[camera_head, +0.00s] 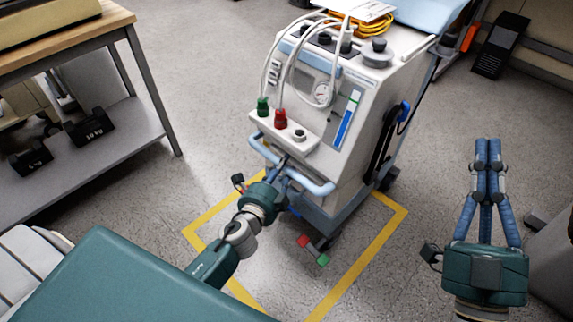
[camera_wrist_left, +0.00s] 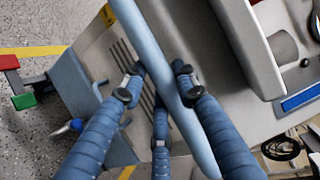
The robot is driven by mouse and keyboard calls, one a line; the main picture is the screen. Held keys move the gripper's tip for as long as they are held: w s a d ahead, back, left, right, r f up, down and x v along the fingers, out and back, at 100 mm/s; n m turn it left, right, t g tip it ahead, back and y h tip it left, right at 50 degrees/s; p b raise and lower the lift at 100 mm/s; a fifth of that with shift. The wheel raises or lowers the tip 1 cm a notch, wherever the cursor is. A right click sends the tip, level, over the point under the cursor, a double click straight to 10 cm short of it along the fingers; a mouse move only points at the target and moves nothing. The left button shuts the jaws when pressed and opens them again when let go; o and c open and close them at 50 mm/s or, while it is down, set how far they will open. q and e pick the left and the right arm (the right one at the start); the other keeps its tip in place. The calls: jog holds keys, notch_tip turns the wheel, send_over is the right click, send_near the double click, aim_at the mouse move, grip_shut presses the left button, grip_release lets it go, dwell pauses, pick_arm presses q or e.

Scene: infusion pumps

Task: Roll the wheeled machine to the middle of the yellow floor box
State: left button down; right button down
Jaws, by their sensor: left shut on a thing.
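The wheeled machine (camera_head: 335,110) is a white and blue cart with hoses, a gauge and knobs. It stands upright over the far part of the yellow floor box (camera_head: 365,254), whose near part is bare floor. My left gripper (camera_head: 282,172) is at the blue front handle (camera_head: 312,184). In the left wrist view, its fingers (camera_wrist_left: 160,95) are closed around the blue handle bar (camera_wrist_left: 160,50). My right gripper (camera_head: 487,145) is away from the machine at the right, over the floor, its fingers close together and holding nothing.
A wooden-topped bench (camera_head: 80,32) with black weights (camera_head: 90,125) on its lower shelf stands at the left. Red and green pedals (camera_head: 313,250) stick out low at the machine's front.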

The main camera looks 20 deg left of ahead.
pick_arm(q)
jog(key=c, duration=1.3)
grip_release()
jog(key=s+r, duration=0.2)
jog(key=s, duration=0.9)
jog(key=shift+s+d, duration=0.3)
jog(key=shift+s, duration=0.1)
jog(key=shift+r, duration=0.1)
